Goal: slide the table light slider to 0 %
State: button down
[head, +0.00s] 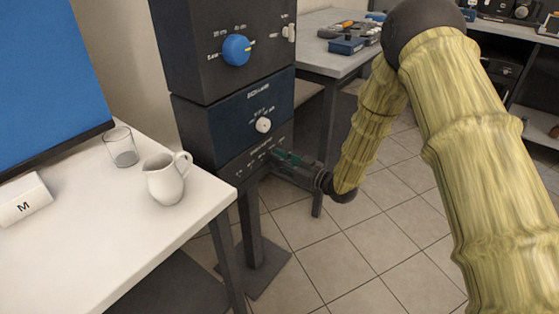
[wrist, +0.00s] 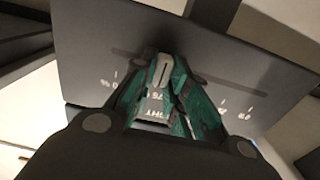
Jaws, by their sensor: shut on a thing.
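The table light slider is on the dark lower panel (head: 250,157) of the control column, where its handle is hidden behind my gripper (head: 280,156). In the wrist view its pale handle (wrist: 162,68) stands in a dark slot (wrist: 210,79) that runs across the panel. My gripper (wrist: 160,80) has its green-padded fingers shut around the handle. The handle is between the slot's ends, nearer the left end in the wrist view. Small white marks line the panel on both sides of the fingers; they are too blurred to read surely.
A blue panel with a white knob (head: 263,125) and a box with a blue dial (head: 236,50) are above the slider panel. A white table with a jug (head: 167,180) and a glass (head: 121,147) stands at left. A grey table (head: 340,60) is behind.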

aim_at(240, 183)
jog(key=s+a+p, duration=0.1)
jog(key=s+a, duration=0.2)
jog(key=s, duration=0.1)
jog(key=s+a+p, duration=0.1)
jog(key=s+a, duration=0.2)
jog(key=s, duration=0.1)
jog(key=s+a+p, duration=0.1)
jog(key=s+a, duration=0.2)
jog(key=s, duration=0.1)
jog(key=shift+s+f, duration=0.1)
jog(key=shift+s, duration=0.15)
jog(key=shift+a, duration=0.1)
jog(key=c, duration=1.4)
grip_release()
jog(key=shift+s, duration=0.1)
jog(key=shift+d, duration=0.3)
jog(key=v, duration=1.1)
jog(key=shift+s+d, duration=0.15)
